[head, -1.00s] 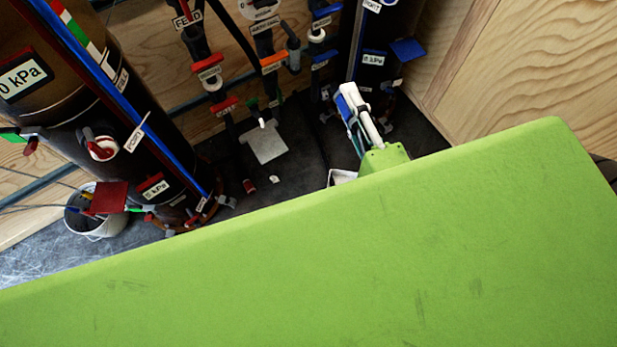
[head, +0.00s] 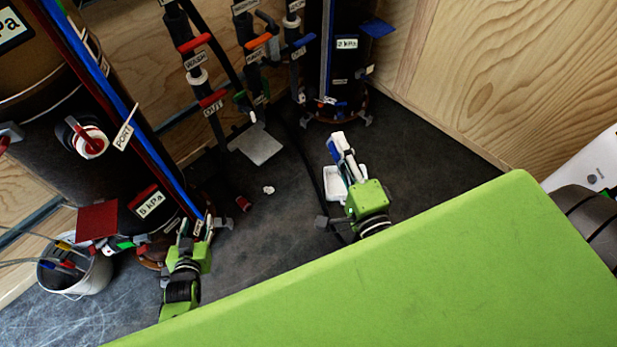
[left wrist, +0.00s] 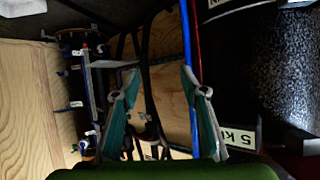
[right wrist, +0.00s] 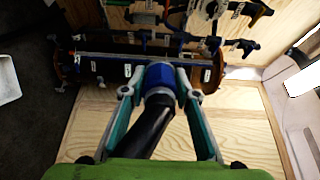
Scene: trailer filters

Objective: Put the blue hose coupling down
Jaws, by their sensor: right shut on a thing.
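The blue hose coupling (right wrist: 160,76) is gripped between the two fingers of my right gripper (right wrist: 160,88), with a black hose running from it towards the palm. In the head view the blue coupling (head: 333,150) shows at the fingertips of my right gripper (head: 341,144), which partly hide it. Its height above the floor is hard to tell. My left gripper (head: 198,228) is beside the foot of the large dark column. In the left wrist view its fingers (left wrist: 160,82) are apart with nothing held between them.
A white tray (head: 332,184) lies on the dark floor, partly behind my right gripper. A grey plate (head: 257,144) and small pieces lie further left. A white bucket (head: 78,275) with cables stands at left. Valve pipes and a second column line the back. Floor at right is clear.

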